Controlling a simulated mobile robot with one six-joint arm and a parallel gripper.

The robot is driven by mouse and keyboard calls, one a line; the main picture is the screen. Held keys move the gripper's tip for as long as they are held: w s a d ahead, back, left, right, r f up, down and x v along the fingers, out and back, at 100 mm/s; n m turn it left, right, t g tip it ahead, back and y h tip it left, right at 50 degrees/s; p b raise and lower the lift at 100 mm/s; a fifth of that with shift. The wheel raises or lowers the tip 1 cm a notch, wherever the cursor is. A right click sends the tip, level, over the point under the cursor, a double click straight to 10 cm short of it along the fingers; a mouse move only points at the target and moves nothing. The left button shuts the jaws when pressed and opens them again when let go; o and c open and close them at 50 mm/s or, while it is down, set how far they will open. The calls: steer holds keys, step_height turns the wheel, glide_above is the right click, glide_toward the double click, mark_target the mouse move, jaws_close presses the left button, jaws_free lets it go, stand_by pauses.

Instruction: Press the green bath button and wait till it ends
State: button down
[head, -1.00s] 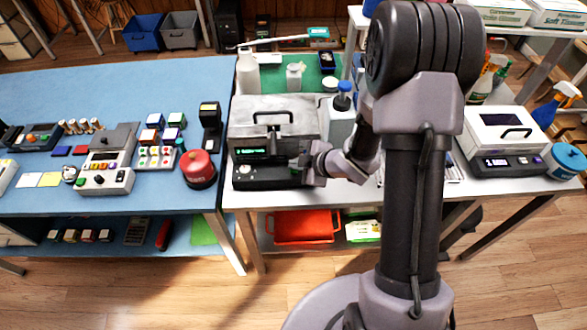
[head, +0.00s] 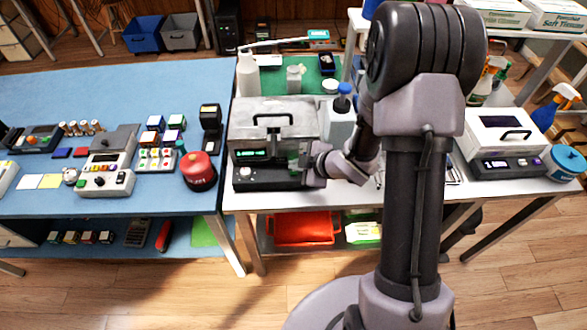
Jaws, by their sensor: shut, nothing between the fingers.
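The bath (head: 275,121) is a grey metal box with a handled lid, which is down. A lit green display (head: 256,154) shows on its front, too small to read. Below it is a black control panel (head: 262,181) with a pale round knob at its left. My gripper (head: 301,168) is at the right end of this front panel, shut and empty. The green button is not clearly visible; my gripper covers that part of the panel. I cannot tell whether the fingertips touch it.
A white bottle (head: 247,73) and a blue-capped bottle (head: 341,117) stand close to the bath. A red round device (head: 198,171) sits on the blue table (head: 190,100) at left. A white-lidded machine (head: 502,138) stands at right. A red bin (head: 303,229) is on the shelf below.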

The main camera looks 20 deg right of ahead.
mark_target(296, 173)
steer(key=shift+r, duration=0.35)
step_height(296, 173, up, 5)
steer(key=p, duration=0.4)
steer(key=shift+r+p, duration=0.1)
steer(key=shift+p, duration=0.2)
stand_by(0.4)
